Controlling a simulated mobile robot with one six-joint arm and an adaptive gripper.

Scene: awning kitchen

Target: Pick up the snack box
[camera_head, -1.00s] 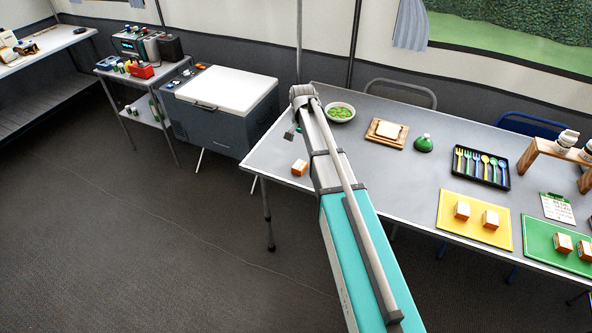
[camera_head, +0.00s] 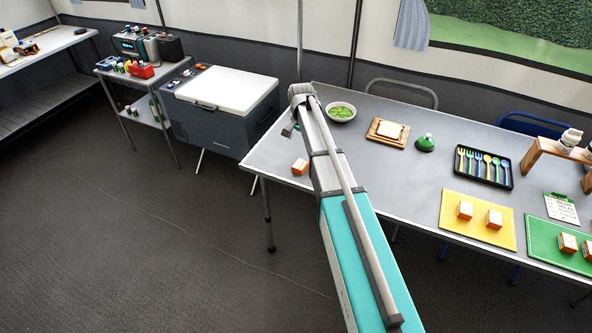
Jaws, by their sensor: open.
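A small orange and white snack box (camera_head: 300,167) sits on the grey table (camera_head: 375,167) near its left end, close to the front edge. My gripper (camera_head: 287,131) hangs from the far end of my arm, above and slightly left of that box in the picture. It is open, looks empty and is apart from the box. It is small and partly hidden by my arm, so its fingers are hard to make out. Similar boxes stand on a yellow mat (camera_head: 451,222) and a green mat (camera_head: 543,256) at the right.
A bowl of green food (camera_head: 340,112), a board with bread (camera_head: 388,132), a green-domed item (camera_head: 425,144) and a cutlery tray (camera_head: 484,167) stand along the table. A wooden riser (camera_head: 541,148) is at right. A white-lidded cooler (camera_head: 228,90) stands left of the table.

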